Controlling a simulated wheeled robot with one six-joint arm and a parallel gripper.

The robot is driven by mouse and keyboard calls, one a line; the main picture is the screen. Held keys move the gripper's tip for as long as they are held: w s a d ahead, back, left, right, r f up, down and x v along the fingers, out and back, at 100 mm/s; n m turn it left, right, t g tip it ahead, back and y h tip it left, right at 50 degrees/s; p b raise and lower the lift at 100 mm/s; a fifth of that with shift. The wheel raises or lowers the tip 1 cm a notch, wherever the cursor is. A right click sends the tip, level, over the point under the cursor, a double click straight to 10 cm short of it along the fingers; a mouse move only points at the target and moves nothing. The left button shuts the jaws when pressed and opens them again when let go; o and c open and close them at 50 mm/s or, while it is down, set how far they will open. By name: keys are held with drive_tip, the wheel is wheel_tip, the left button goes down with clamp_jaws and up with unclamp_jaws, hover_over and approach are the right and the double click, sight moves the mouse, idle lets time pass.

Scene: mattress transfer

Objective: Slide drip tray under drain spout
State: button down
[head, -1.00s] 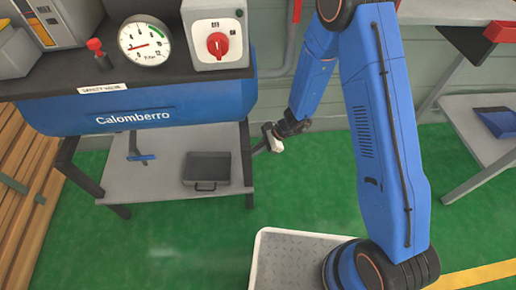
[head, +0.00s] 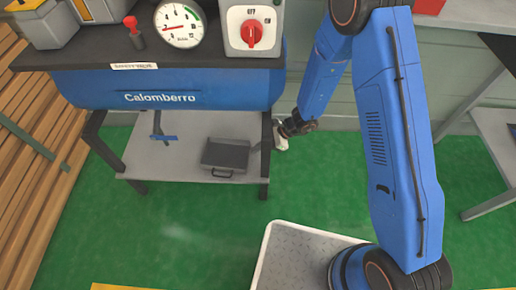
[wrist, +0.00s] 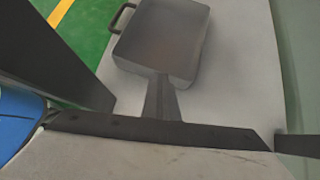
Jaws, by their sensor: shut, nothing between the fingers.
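The drip tray (head: 226,155) is a shallow dark grey box with a handle at its front, resting on the lower shelf of the stand. It also shows in the wrist view (wrist: 163,40), with the handle at its left. A blue-handled fitting (head: 163,137), which looks like the drain spout, hangs under the blue tank to the left of the tray. My gripper (wrist: 161,78) is shut and empty, its fingertips at the tray's right side; I cannot tell if they touch. In the head view the stand's right front leg partly hides the fingers.
The blue tank (head: 180,90) is above the shelf (head: 190,125), whose right front leg (head: 266,160) is beside my gripper. A gauge (head: 180,25) and a red-knobbed switch box (head: 250,30) stand on top. Green floor (head: 180,230) is open in front.

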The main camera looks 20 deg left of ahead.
sight(242, 157)
drive_tip(key=a, duration=0.2)
drive_tip(key=s+a, duration=0.1)
drive_tip(key=a, duration=0.1)
drive_tip(key=s+a, duration=0.1)
drive_tip(key=a, duration=0.1)
drive_tip(key=shift+s+a, duration=0.1)
drive_tip(key=shift+s, duration=0.05)
